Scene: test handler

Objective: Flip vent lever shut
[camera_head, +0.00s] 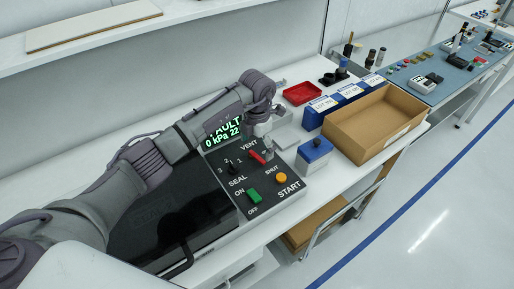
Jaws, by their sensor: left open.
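The vent lever (256,157) is the small red lever on the black control panel (285,207), below the word VENT. The word SHUT is printed to its lower right. The lever slants across the panel, and its exact setting is hard to tell. My left gripper (268,148) hangs from the wrist just above and behind the lever, open. Its fingers are small here, and I cannot tell whether they touch the lever. A green display (222,132), partly hidden by my left arm, reads "AULT" and "0 kPa 22". My right gripper is out of view.
The panel also has a SEAL knob (233,168), a green ON/OFF switch (254,195) and a yellow START button (281,178). A blue-topped box (314,150) stands close to the right. Beyond are a cardboard box (366,146), blue bins (320,109) and a red tray (302,93).

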